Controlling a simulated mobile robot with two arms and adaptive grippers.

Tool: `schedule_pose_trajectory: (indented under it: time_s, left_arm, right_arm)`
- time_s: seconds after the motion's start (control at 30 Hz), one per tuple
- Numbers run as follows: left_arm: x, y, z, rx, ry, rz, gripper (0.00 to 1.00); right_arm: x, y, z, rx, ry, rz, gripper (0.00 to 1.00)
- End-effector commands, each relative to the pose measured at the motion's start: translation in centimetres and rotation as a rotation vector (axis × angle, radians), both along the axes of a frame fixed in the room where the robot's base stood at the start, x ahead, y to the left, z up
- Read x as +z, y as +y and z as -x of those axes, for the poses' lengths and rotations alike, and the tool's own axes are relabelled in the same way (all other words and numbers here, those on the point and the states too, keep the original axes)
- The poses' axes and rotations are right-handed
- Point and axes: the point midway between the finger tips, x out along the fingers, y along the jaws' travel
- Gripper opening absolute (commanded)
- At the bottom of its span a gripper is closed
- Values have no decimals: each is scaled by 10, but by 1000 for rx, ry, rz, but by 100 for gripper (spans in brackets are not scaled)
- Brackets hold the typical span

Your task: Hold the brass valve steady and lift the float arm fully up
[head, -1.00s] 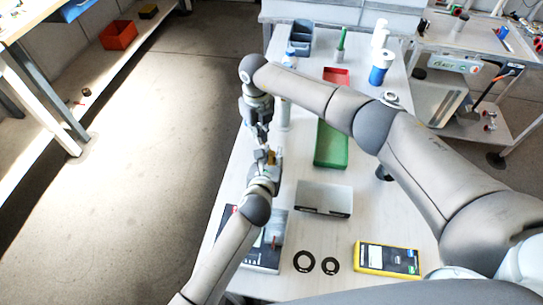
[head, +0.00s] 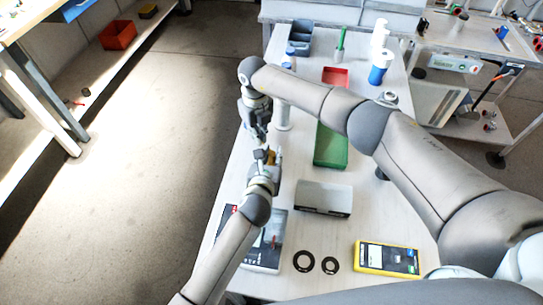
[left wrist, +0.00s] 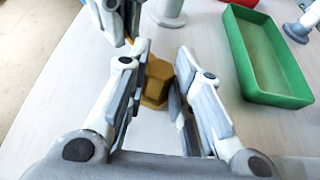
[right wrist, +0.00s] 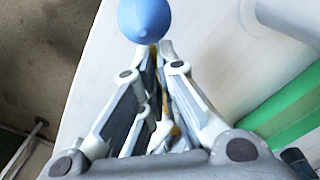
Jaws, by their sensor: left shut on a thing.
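The brass valve (left wrist: 156,80) is a small faceted block between my left gripper's fingers in the left wrist view. My left gripper (left wrist: 152,88) is shut on it; in the head view that gripper (head: 267,156) is low over the bench. A blue ball float (right wrist: 145,18) shows at the top of the right wrist view. My right gripper's fingertips (right wrist: 160,48) are close together just below the ball, with a thin brass-coloured piece between or behind them. Whether they grip it is unclear. In the head view my right gripper (head: 259,132) hangs just beyond the left one; the float is not distinguishable there.
A green tray (head: 331,146) lies right of the grippers. A grey box (head: 323,198), black rings (head: 304,261) and a yellow meter (head: 388,259) are nearer. A white cylinder (head: 283,115) stands beside my right gripper. Bins (head: 300,38) and bottles stand at the back.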

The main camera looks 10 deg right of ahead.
Motion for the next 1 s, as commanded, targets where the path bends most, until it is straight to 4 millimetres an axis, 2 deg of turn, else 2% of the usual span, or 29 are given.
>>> schedule_pose_trajectory:
  time_s: [1.0]
  left_arm:
    - [3, -2, 0, -4, -7, 5, 0]
  right_arm:
    - [-19, 3, -2, 2, 2, -2, 0]
